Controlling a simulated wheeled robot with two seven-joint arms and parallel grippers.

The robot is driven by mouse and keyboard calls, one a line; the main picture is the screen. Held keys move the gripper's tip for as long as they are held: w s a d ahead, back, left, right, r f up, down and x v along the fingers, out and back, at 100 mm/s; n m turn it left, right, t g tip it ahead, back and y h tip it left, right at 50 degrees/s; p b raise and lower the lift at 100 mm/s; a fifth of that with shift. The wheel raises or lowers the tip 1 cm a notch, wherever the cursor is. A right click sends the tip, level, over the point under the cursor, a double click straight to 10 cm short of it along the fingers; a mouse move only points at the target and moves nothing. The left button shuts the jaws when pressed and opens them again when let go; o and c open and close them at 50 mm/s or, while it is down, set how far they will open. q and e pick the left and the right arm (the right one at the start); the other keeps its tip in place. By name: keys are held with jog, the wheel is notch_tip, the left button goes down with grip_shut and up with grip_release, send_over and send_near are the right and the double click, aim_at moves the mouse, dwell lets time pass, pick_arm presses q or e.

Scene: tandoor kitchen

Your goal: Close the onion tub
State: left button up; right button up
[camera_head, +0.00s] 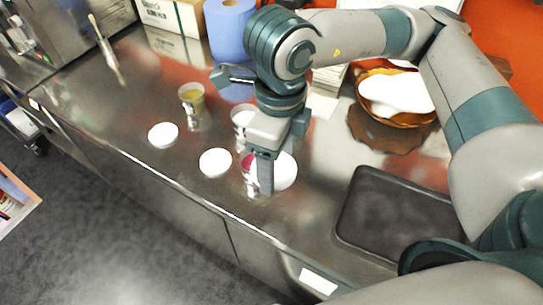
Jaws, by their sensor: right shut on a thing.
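My right gripper (266,182) points down over the counter and is shut on a round white lid (285,172). The lid shows mostly to the right of the fingers. Just left of the fingers is a small tub with pink-red contents (248,164), which looks like the onion tub. The fingers and lid hide part of it. I cannot tell whether the lid touches the tub's rim. My left gripper is not in view.
Another tub (191,97) with yellowish contents and a pale-topped tub (241,117) stand behind. Two white lids (163,134) (215,162) lie on the steel counter (120,130). A dark tray (395,215) and a basket with white cloth (396,93) are right. A blue roll (230,30) stands behind.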

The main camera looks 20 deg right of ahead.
jog(key=shift+s+r, duration=0.1)
jog(key=shift+s, duration=0.05)
dwell(0.6)
jog(key=n, duration=0.2)
jog(key=w+f+n, duration=0.1)
jog(key=n, duration=0.1)
jog(key=w+n, duration=0.1)
jog(key=n, duration=0.1)
jog(key=shift+d+f+n, duration=0.3)
jog(key=shift+d+f, duration=0.05)
jog(key=shift+d, duration=0.05)
jog(key=n, duration=0.2)
jog(key=w+f+n, duration=0.1)
jog(key=n, duration=0.1)
jog(key=w+d+f+n, duration=0.1)
jog(key=n, duration=0.2)
jog(key=w+d+f+n, duration=0.3)
jog(key=f+n, duration=0.1)
jog(key=n, duration=0.9)
jog(key=shift+w+d+n, duration=0.3)
